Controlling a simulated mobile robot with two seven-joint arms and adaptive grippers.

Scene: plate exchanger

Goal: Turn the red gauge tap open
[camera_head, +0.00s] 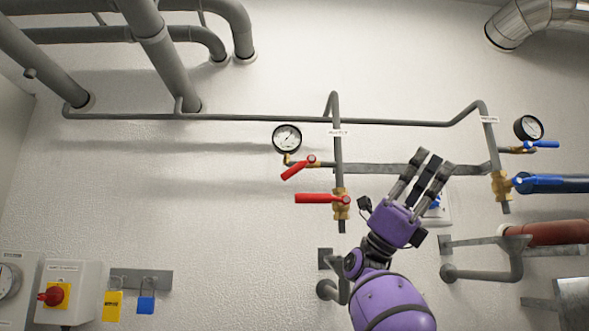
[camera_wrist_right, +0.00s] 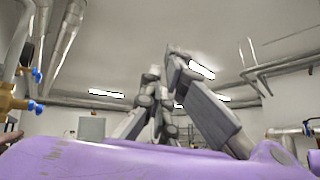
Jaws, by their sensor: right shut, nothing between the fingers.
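The red gauge tap (camera_head: 298,167) sits on a short brass fitting just below the left white-faced gauge (camera_head: 287,138). Its small red lever slopes down to the left. My right gripper (camera_head: 433,160) is to the right of the tap, well apart from it, with its fingers pointing up and its purple palm below them. It is shut and empty. Its fingers also show in the wrist view (camera_wrist_right: 172,70), against the ceiling. The tap is not seen in the wrist view. My left gripper is not in view.
A larger red lever (camera_head: 318,198) lies level on a brass valve below the tap. Blue levers (camera_head: 541,144) and a second gauge (camera_head: 528,127) are at the right. A grey pipe (camera_head: 338,160) stands between tap and gripper. The wall left of the tap is clear.

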